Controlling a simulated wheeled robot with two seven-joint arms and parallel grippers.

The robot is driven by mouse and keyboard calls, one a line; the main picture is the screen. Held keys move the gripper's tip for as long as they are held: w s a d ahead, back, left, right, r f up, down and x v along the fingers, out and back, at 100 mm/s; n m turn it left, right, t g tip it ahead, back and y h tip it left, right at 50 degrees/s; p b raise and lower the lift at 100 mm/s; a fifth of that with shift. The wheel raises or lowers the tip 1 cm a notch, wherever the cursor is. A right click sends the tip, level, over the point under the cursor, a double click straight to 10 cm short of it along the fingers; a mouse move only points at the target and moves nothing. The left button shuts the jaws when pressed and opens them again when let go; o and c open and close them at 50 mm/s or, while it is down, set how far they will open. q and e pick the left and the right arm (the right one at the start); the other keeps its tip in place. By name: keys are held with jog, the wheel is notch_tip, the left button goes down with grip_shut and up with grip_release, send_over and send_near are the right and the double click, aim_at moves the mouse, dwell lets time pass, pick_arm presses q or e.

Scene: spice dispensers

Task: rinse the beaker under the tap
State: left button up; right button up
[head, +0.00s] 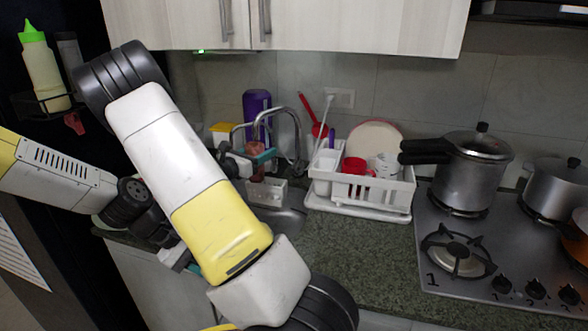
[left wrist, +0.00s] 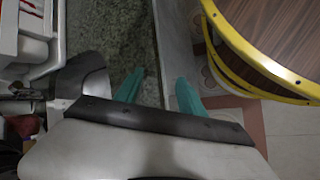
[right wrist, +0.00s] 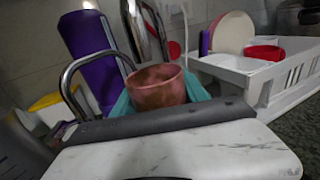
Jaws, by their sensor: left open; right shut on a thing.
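The reddish-brown beaker (right wrist: 160,88) is held between the teal fingers of my right gripper (head: 262,156). It looks roughly upright, with its rim up. It also shows small in the head view (head: 257,147), partly hidden by the gripper. The chrome tap (head: 289,113) rises around and behind it; its curved pipe shows in the right wrist view (right wrist: 82,62). I cannot tell whether the spout is directly over the beaker, and no water is visible. The sink (head: 287,220) is mostly hidden by my right arm. My left gripper (left wrist: 158,90) is open and empty near the counter edge.
A white dish rack (head: 375,194) with a red cup and plates stands right of the sink. A purple container (right wrist: 88,50) is behind the tap. A pressure cooker (head: 468,175) stands on the stove (head: 500,250). The counter (head: 380,262) before the rack is clear.

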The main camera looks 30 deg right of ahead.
pick_arm(q)
jog(key=d+h, duration=0.1)
jog(key=d, duration=0.1)
jog(key=s+d+n+g+h, duration=0.1)
jog(key=d, duration=0.2)
jog(key=d+n+h, duration=0.1)
jog(key=d, duration=0.1)
jog(key=shift+s+d+r+g, duration=0.15)
jog(key=shift+s+r+g, duration=0.15)
jog(key=shift+s+r, duration=0.1)
jog(key=d, duration=0.1)
jog(key=d+r+n+h, duration=0.1)
jog(key=d, duration=0.1)
jog(key=w+d+n+h, duration=0.1)
jog(key=shift+d+r, duration=0.2)
jog(key=shift+r, duration=0.2)
jog(key=w+d+n+t+h, duration=0.3)
jog(key=w+d+n+t, duration=0.25)
jog(key=d, duration=0.35)
jog(key=n+t+y, duration=0.2)
jog(key=n+t, duration=0.9)
jog(key=n, duration=0.5)
send_near(292, 172)
jog(key=d, duration=0.1)
jog(key=x, duration=1.2)
jog(key=shift+w+a, duration=0.2)
jog(key=shift+w, duration=0.1)
grip_shut()
